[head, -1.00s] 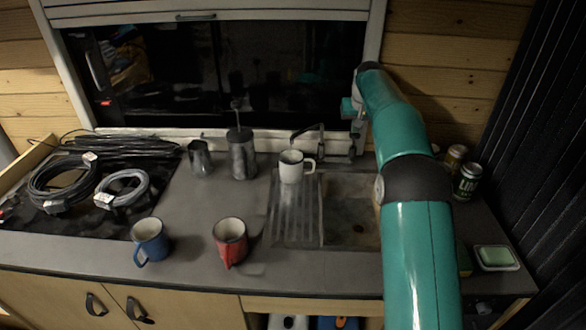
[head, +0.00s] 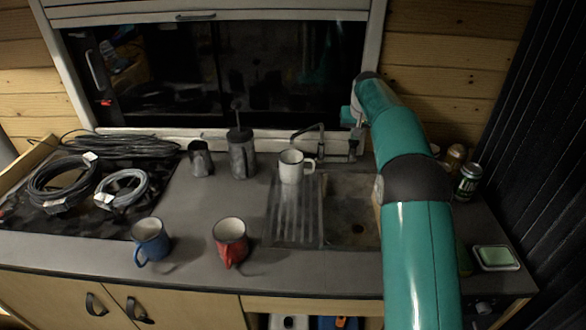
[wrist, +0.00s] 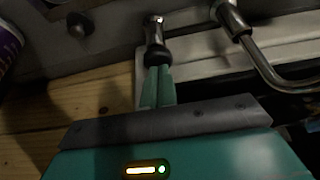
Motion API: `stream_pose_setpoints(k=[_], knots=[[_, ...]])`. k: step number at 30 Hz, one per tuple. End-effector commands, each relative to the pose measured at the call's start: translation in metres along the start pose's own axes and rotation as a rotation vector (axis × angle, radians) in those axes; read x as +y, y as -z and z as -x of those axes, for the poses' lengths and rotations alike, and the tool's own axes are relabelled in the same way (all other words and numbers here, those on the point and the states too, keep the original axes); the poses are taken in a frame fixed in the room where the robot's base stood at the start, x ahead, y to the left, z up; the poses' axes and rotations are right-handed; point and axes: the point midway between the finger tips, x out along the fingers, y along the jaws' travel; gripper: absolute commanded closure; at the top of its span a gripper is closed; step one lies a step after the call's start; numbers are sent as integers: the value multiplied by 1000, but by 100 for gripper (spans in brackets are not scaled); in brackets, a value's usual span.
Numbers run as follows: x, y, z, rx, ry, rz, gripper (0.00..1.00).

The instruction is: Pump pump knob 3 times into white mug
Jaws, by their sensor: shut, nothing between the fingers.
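The white mug (head: 291,168) stands upright on the ribbed drainboard, left of the sink, below the end of the thin tap spout (head: 308,130). The pump knob (wrist: 156,53) looks black on a chrome stem in the wrist view; in the head view the pump fitting (head: 354,147) stands behind the sink. My gripper (wrist: 160,70) is shut and empty, its teal fingertips overlapping the knob's lower edge in the wrist view. I cannot tell whether they touch it. In the head view my gripper (head: 353,117) is small and dark above the fitting.
A red mug (head: 230,240) and a blue mug (head: 150,240) stand near the counter's front. A grey canister (head: 241,157) and a small jug (head: 200,158) stand behind. Cables (head: 62,182) lie left. A can (head: 467,182) and a green soap dish (head: 496,258) sit right of my arm.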

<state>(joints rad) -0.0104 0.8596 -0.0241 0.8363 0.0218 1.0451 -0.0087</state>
Motion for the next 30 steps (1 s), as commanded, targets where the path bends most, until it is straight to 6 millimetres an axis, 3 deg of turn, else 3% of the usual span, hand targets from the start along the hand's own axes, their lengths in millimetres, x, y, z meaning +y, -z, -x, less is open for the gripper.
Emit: stream_pose_setpoints(k=[30], knots=[[0, 18, 42, -1, 0, 0, 100]])
